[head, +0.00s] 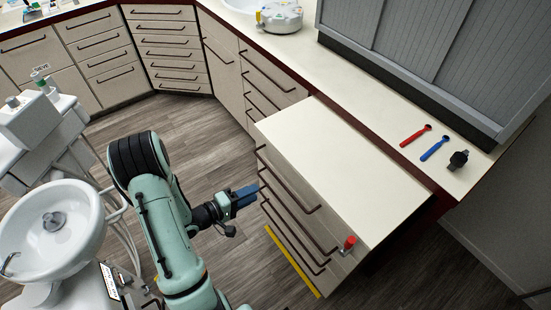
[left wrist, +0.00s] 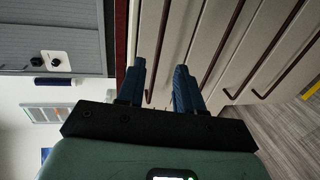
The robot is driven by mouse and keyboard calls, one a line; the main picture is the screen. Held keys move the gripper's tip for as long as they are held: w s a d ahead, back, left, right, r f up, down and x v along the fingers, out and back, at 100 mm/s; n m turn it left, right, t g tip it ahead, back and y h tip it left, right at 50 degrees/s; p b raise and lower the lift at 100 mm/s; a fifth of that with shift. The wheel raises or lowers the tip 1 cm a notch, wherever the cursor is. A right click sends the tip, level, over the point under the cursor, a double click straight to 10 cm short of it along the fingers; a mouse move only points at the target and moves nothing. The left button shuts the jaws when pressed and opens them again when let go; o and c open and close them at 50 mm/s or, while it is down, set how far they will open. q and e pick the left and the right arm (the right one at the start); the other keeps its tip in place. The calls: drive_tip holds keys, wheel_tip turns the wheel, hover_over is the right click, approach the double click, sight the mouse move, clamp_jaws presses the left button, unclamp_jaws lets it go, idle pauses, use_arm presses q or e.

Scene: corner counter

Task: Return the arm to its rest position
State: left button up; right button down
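My left arm comes up from the bottom of the head view, pale green with a ribbed black elbow. Its left gripper (head: 247,194) has blue fingers and points right, beside the drawer fronts of the white-topped cabinet (head: 345,170). In the left wrist view the two blue fingers of the gripper (left wrist: 161,70) stand apart with nothing between them. Drawer fronts with dark handles show just beyond them. I cannot tell whether the fingers touch a handle. My right gripper is in neither view.
A dental basin (head: 52,218) stands at the left. On the counter (head: 375,95) lie a red tool (head: 415,136), a blue tool (head: 434,149) and a black watch-like item (head: 458,160). A red-topped item (head: 348,243) sits on the cabinet's near side. Open floor (head: 185,125) lies behind my arm.

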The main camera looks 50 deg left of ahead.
use_arm(q)
drive_tip(key=shift+w+f, duration=0.1)
drive_tip(key=w+d+f+m+g+p, duration=0.1)
drive_tip(key=w+d+f+m+g, duration=0.15)
drive_tip(key=d+f, duration=0.4)
drive_tip(key=w+d+f+m+g+p, duration=0.1)
drive_tip(key=w+d+f+m+g, duration=0.1)
drive_tip(key=d+f+g, duration=0.45)
drive_tip(key=s+d+f+m+g+h, duration=0.1)
drive_tip(key=s+d+f+m+g, duration=0.3)
drive_tip(key=s+d, duration=0.2)
drive_tip(key=s+d+f+m+g+h+p, duration=0.1)
drive_tip(key=s+d+f+m+g, duration=0.2)
drive_tip(key=s+d, duration=0.4)
drive_tip(key=d+f+m, duration=0.1)
drive_tip(key=d, duration=0.2)
drive_tip(key=shift+s+f+m+g, duration=0.15)
drive_tip(key=shift+s+m+g, duration=0.15)
drive_tip(key=shift+m+g, duration=0.1)
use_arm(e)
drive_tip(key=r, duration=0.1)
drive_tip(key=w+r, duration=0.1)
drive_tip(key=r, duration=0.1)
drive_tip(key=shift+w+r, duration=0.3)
